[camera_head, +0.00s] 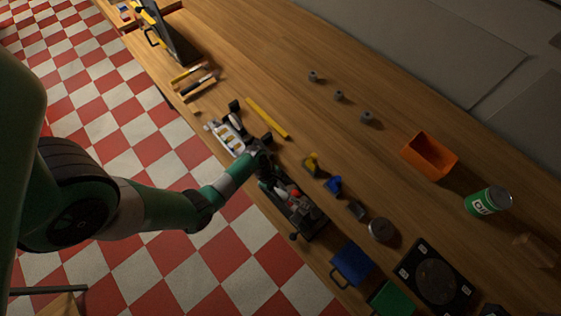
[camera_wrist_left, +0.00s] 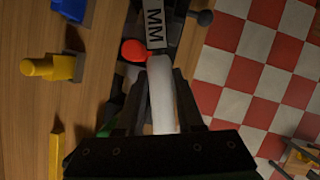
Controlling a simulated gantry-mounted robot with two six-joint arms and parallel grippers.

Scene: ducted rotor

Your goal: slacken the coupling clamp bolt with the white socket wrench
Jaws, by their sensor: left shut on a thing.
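My left gripper (camera_head: 264,163) reaches over the near edge of the bench, between a pale rack and a dark rig (camera_head: 312,222) with red and grey parts. In the left wrist view, the left gripper (camera_wrist_left: 158,82) is shut on a white rounded bar, which looks like the white socket wrench (camera_wrist_left: 162,105). Its far end lies close to a red rounded part (camera_wrist_left: 135,50) and a grey plate marked "MM" (camera_wrist_left: 155,22); I cannot tell whether they touch. I cannot make out the coupling clamp bolt. My right gripper is not in view.
A yellow bar (camera_head: 267,117), yellow block (camera_head: 312,163), blue block (camera_head: 333,185) and round grey disc (camera_head: 381,230) lie near the rig. An orange bin (camera_head: 430,155) and green can (camera_head: 488,201) stand farther right. A blue box (camera_head: 352,265) is at the near edge.

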